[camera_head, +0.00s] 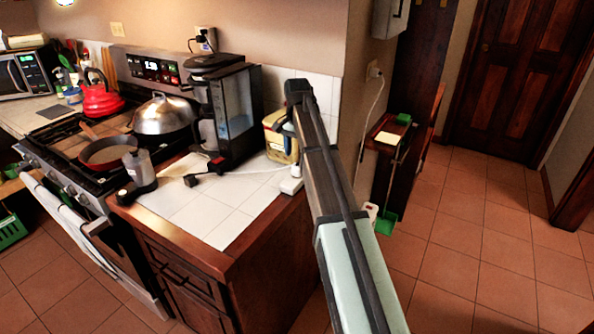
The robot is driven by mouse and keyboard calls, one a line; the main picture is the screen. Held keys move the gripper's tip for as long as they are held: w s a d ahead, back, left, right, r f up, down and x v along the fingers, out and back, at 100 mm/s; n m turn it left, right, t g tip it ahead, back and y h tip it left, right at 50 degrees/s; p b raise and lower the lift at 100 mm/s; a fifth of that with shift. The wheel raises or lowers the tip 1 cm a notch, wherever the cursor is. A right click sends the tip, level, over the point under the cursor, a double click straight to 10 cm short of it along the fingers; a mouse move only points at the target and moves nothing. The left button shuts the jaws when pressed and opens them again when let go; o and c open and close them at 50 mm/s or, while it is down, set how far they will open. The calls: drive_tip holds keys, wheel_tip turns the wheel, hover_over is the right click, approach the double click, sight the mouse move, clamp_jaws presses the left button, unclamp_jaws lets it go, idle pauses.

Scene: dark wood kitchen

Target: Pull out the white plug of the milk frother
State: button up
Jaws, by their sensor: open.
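What looks like the milk frother, a grey cup on a black base (138,172), stands at the front left corner of the tiled counter. A white block (291,182), either a plug or a power strip, lies at the counter's right edge, partly behind my arm. A pale cord runs across the tiles toward it. I cannot make out a separate white plug there. My arm rises from the bottom right to a dark wrist above the counter's right edge. My gripper's fingers cannot be made out, so their distance from the white block is unclear.
A black coffee maker (222,105) stands at the back of the counter, beside a yellow container (279,140). The stove (90,155) is left. A wall outlet (374,71) and open floor are right.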

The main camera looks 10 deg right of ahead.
sight(297, 165)
drive_tip(key=shift+f, duration=3.2)
clamp_jaws()
drive_tip(key=shift+r, duration=0.35)
drive_tip(key=shift+r, duration=2.7)
